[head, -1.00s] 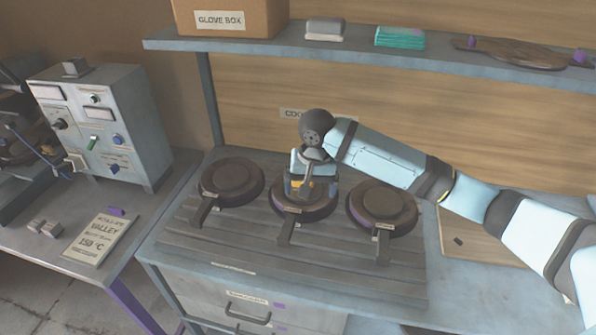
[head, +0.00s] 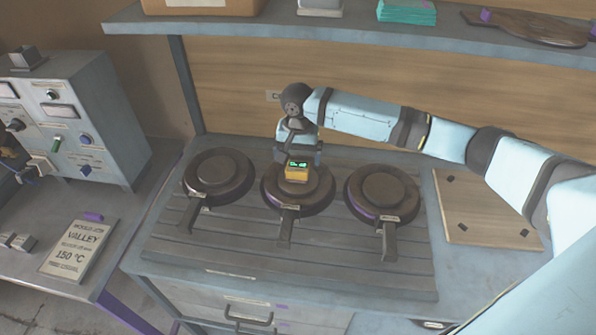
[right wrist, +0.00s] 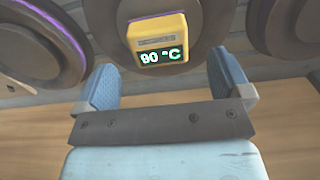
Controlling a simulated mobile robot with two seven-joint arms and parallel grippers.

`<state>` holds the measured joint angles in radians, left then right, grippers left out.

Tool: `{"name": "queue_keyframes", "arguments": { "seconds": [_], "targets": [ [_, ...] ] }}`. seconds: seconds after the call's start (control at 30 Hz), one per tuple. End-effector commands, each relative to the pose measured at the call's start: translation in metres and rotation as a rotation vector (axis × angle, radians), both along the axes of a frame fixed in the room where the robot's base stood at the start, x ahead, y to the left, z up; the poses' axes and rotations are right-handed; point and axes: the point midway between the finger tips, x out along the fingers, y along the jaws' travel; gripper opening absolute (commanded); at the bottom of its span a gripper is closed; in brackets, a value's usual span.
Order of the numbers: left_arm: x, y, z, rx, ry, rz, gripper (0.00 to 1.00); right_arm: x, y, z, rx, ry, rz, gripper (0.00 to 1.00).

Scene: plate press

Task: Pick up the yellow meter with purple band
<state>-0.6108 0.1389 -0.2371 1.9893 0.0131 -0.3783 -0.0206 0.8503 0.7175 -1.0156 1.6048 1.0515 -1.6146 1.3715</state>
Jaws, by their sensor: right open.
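A small yellow meter (head: 297,173) with a dark, green-lit display sits on the round top of the middle plate press (head: 270,195). My right gripper (head: 298,153) is just behind the meter in the head view. In the right wrist view its blue fingers (right wrist: 162,62) are open and apart, with the meter ahead of the gap between them and nothing held. My left gripper is not in view.
Similar presses stand left (head: 218,178) and right (head: 382,193), handles toward the front. A shelf (head: 230,24) runs above the back. A control box (head: 88,130) and a card reading VALLEY 150 °C (head: 78,250) are on the left bench. A wooden board (head: 480,208) lies at right.

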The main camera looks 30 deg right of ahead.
Motion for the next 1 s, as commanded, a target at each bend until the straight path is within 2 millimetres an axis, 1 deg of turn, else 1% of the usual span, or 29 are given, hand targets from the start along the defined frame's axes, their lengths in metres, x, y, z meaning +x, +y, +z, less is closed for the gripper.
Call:
{"name": "queue_keyframes", "arguments": {
  "seconds": [0.33, 0.43, 0.63, 0.67, 0.7, 0.77, 0.8, 0.9, 0.93, 0.97, 1.0],
  "targets": [
    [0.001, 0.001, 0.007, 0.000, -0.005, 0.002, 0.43, -0.003, 0.001, -0.046, -0.002, 0.002, 0.001, 0.96],
    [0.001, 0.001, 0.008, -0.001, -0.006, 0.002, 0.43, -0.003, 0.001, -0.051, -0.001, 0.000, 0.001, 0.96],
    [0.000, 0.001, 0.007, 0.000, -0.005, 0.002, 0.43, -0.003, 0.001, -0.052, -0.001, 0.000, 0.001, 0.96],
    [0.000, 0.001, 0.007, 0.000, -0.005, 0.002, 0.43, -0.003, 0.001, -0.052, -0.001, 0.000, 0.001, 0.91],
    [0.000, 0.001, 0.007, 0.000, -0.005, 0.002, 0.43, -0.003, 0.001, -0.052, -0.001, 0.000, 0.001, 0.82],
    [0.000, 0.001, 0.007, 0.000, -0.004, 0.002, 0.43, -0.003, 0.001, -0.052, -0.001, 0.000, 0.001, 0.68],
    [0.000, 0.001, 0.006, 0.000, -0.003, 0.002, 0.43, -0.003, 0.001, -0.052, -0.001, 0.000, 0.001, 0.59],
    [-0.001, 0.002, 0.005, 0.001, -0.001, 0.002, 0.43, -0.003, 0.000, -0.052, -0.001, 0.000, 0.001, 0.39],
    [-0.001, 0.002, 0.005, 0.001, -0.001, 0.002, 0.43, -0.003, 0.001, -0.051, -0.001, -0.001, 0.001, 0.39],
    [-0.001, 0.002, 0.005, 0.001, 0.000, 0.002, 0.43, -0.003, 0.001, -0.051, -0.001, -0.001, 0.001, 0.35],
    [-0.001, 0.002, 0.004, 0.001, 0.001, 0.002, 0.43, -0.003, 0.000, -0.051, -0.001, -0.001, 0.001, 0.35]
  ]
}}
